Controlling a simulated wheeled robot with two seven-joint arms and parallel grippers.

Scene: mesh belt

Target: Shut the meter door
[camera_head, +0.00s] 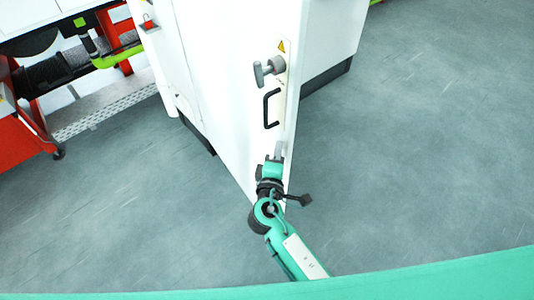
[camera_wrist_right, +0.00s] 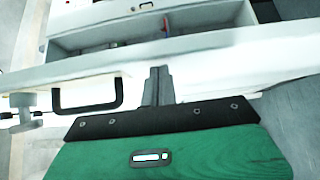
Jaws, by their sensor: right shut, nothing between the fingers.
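The white meter door (camera_head: 235,95) stands open from the white cabinet in the head view. It carries a black bar handle (camera_head: 271,108), a grey T-shaped latch (camera_head: 268,69) and a yellow warning label. My right gripper (camera_head: 279,149) is shut and empty at the door's lower part, below the handle in the picture. In the right wrist view, the closed fingers (camera_wrist_right: 158,85) lie against or just in front of the white door (camera_wrist_right: 210,68), right of the handle (camera_wrist_right: 88,97). I cannot tell whether they touch. My left gripper is not in view.
The white cabinet body (camera_head: 330,35) stands behind the door. Its open interior (camera_wrist_right: 150,35) shows beyond the door in the right wrist view. Orange-red and black machinery (camera_head: 20,130) with a metal grating stands at the left. The grey floor (camera_head: 430,130) is clear on the right.

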